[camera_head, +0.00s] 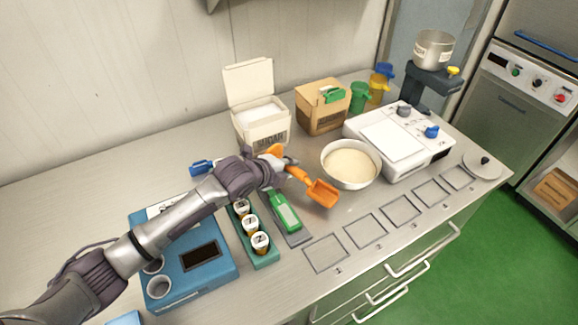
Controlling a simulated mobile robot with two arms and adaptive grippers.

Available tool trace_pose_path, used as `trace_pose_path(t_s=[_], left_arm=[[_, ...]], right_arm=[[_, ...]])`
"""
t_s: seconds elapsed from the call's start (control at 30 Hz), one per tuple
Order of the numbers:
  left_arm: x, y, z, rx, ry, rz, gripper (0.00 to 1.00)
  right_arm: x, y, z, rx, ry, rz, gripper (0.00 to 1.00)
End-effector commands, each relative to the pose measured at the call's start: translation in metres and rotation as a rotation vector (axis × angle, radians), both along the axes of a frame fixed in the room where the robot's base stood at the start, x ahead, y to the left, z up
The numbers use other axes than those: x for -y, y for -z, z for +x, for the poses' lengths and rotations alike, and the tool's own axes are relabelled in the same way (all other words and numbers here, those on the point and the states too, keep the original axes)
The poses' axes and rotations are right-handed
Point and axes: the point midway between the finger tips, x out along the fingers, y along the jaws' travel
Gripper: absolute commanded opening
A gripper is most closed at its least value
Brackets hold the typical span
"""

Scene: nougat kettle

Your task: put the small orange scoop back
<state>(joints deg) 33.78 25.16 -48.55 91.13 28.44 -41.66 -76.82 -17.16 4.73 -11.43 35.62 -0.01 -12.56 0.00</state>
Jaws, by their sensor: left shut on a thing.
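My left gripper (284,167) is shut on the handle of a small orange scoop (322,192). The scoop is held over the worktop with its bowl pointing right and towards the front edge. It lies just left of and in front of a white bowl (350,182) of pale powder. A further orange piece (275,150) shows behind my gripper, and I cannot tell whether it is the scoop's handle end. A green scoop (285,211) lies on a grey strip (297,237) below my gripper. My right gripper is not in view.
An open white sugar box (262,127) and a cardboard box (322,117) stand behind. A white scale-like device (388,137) is at the right. A green rack (265,259) of small jars and a blue device (205,276) are in front. Marked squares (326,253) along the front edge are empty.

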Motion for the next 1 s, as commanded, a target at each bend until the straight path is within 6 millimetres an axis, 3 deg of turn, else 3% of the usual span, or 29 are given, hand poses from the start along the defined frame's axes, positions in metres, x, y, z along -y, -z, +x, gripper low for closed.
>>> trace_pose_path(t_s=[0.03,0.17,0.9,0.93,1.0], left_arm=[[0.0,0.01,0.0,0.001,0.0,-0.001,0.0],[0.001,0.017,0.0,0.002,0.001,-0.001,0.0],[0.0,0.022,0.0,0.001,0.001,0.0,0.0],[0.0,0.021,0.0,0.001,0.001,0.0,0.29],[0.0,0.021,0.0,0.001,0.001,0.0,0.4]], right_arm=[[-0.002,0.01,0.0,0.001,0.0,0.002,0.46],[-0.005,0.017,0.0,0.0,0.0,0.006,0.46],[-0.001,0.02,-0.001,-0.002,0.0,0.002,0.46],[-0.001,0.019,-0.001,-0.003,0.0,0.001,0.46],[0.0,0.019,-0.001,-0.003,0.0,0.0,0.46]])
